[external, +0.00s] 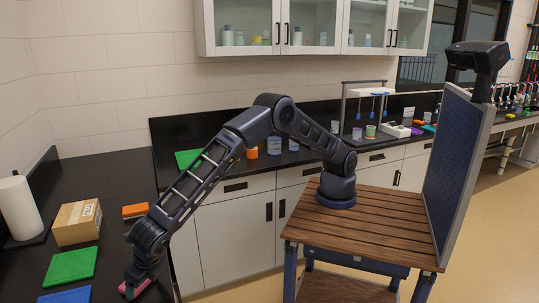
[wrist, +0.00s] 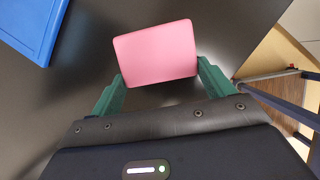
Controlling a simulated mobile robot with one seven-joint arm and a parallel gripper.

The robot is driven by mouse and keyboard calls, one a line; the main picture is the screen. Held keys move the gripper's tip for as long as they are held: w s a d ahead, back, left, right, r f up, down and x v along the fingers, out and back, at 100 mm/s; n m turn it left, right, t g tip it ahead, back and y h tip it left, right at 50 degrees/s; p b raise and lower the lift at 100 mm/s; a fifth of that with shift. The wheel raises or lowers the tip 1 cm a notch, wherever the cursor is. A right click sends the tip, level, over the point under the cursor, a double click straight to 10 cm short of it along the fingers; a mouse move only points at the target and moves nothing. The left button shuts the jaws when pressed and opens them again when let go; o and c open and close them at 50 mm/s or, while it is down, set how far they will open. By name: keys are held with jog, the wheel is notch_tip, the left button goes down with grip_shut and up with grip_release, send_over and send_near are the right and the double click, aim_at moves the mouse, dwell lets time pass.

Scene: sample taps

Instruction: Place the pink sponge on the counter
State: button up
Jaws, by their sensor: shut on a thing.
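The pink sponge (wrist: 156,52) is between the two green fingers of my gripper (wrist: 160,80) in the wrist view. The fingers touch its left and right sides, and my gripper is shut on it. In the external view my gripper (external: 136,284) is low over the black counter (external: 107,268) at the bottom left, and part of the pink sponge (external: 134,289) shows under my wrist. I cannot tell whether the sponge touches the counter top.
A blue board (external: 66,296) and a green board (external: 70,266) lie left of my gripper. An orange sponge (external: 135,211), a cardboard box (external: 77,222) and a paper roll (external: 19,208) stand farther back. Bare counter surrounds the held sponge, with the counter's edge close on the right.

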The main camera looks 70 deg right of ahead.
jog(key=o, duration=0.9)
jog(key=v, duration=1.2)
jog(key=shift+r, duration=0.1)
